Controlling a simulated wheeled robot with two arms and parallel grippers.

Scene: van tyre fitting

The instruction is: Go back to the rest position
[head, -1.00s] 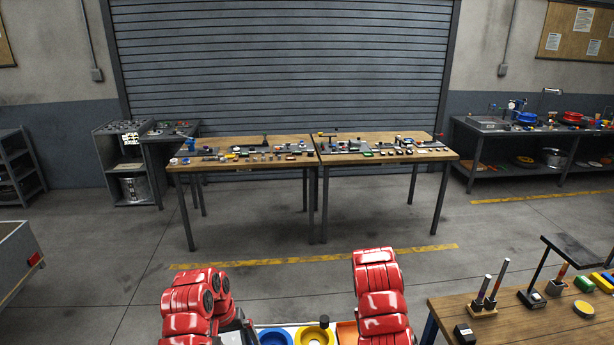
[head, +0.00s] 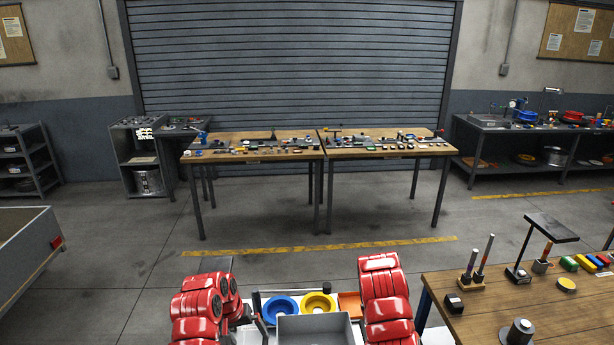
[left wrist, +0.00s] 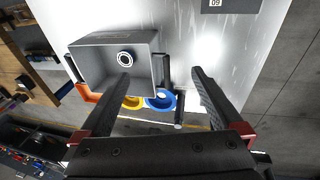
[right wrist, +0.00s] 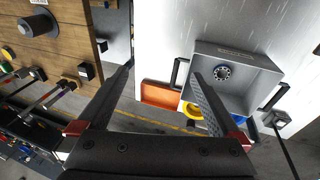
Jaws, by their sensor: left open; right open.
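My left gripper (left wrist: 162,80) is open and empty over the white deck in the left wrist view. My right gripper (right wrist: 163,73) is also open and empty in the right wrist view. A grey open bin (head: 314,331) stands between my arms at the bottom of the head view. It also shows in the left wrist view (left wrist: 90,62) and right wrist view (right wrist: 250,98), with a small round dark part (right wrist: 222,72) inside. A black bin handle appears between the fingertips in each wrist view, not clasped; the distance is unclear. In the head view the fingertips are hard to make out.
A blue bowl (head: 281,308), a yellow bowl (head: 318,303) and an orange tray (head: 349,304) sit beyond the bin. A wooden bench (head: 480,303) is close on the right. A grey open-topped container (head: 30,250) stands left. Two part-covered tables are ahead across clear floor.

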